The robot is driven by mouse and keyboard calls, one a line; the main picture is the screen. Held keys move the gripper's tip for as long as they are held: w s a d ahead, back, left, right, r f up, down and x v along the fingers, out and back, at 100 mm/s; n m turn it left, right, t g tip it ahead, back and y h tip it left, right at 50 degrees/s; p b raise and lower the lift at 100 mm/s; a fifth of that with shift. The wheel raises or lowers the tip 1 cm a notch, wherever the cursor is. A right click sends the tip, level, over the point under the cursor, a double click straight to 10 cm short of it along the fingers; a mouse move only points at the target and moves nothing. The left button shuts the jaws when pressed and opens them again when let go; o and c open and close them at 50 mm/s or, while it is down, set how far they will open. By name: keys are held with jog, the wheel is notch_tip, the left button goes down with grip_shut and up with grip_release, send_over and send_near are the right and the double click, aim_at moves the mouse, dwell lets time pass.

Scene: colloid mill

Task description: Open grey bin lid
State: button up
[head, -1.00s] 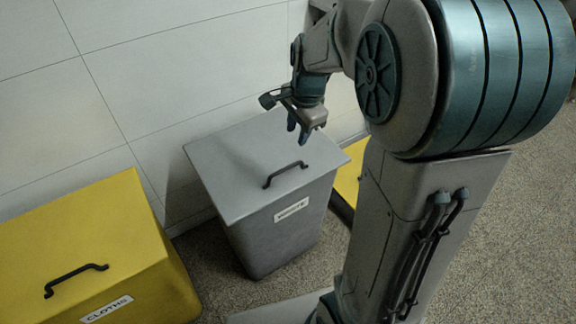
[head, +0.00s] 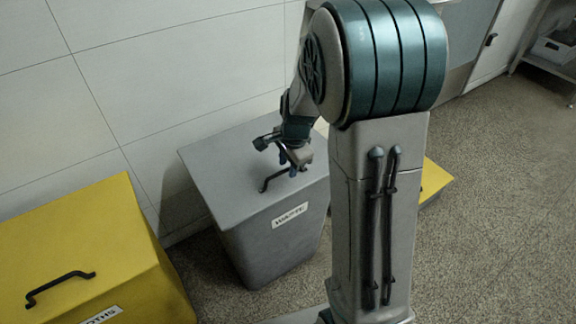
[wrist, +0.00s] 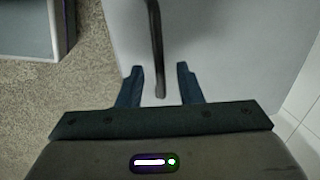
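The grey bin (head: 275,235) stands against the wall with a label on its front, and its flat grey lid (head: 215,160) is down. A black bar handle (head: 266,183) sits on the lid near its front edge. My gripper (head: 292,168) is over the lid at the handle's right end, which it partly hides. In the wrist view my gripper (wrist: 160,88) is open, its two blue fingers apart. The black handle (wrist: 156,50) shows between and beyond the fingertips, with a gap on both sides. I cannot tell how far above the lid the fingers are.
A yellow bin (head: 90,240) with a black handle and a label stands to the left of the grey bin. Another yellow object (head: 434,180) shows behind my arm on the right. The white wall (head: 180,70) is close behind.

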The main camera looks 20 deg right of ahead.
grip_shut()
